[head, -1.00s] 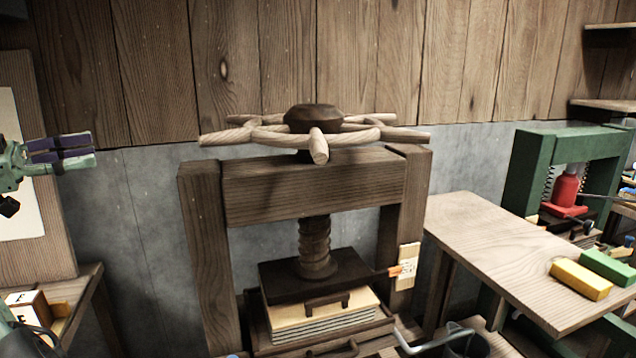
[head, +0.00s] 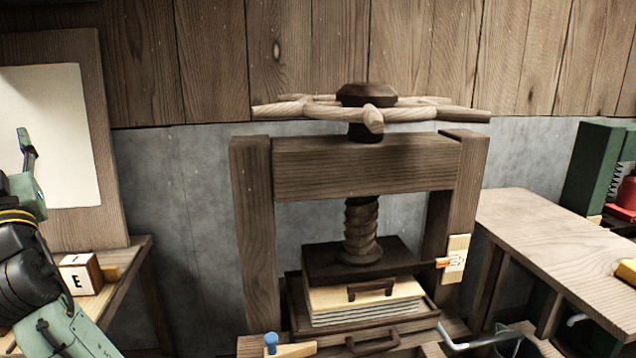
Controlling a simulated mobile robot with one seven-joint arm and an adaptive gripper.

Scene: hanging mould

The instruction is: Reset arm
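My arm shows at the left edge of the head view, with a black joint and teal-green links. The part of my gripper (head: 28,150) that shows is a thin dark and green piece pointing up, in front of the pale board. I see it nearly edge-on, so its opening is hidden. Nothing is visibly held in it. It is apart from the wooden press (head: 365,168), which stands in the middle of the view.
The press has a spoked wheel (head: 373,118) on top and a stack of sheets (head: 365,302) under its plate. A lettered block (head: 80,275) sits on the left table (head: 130,258). A wooden table (head: 560,235) stands to the right. Bare grey wall lies between board and press.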

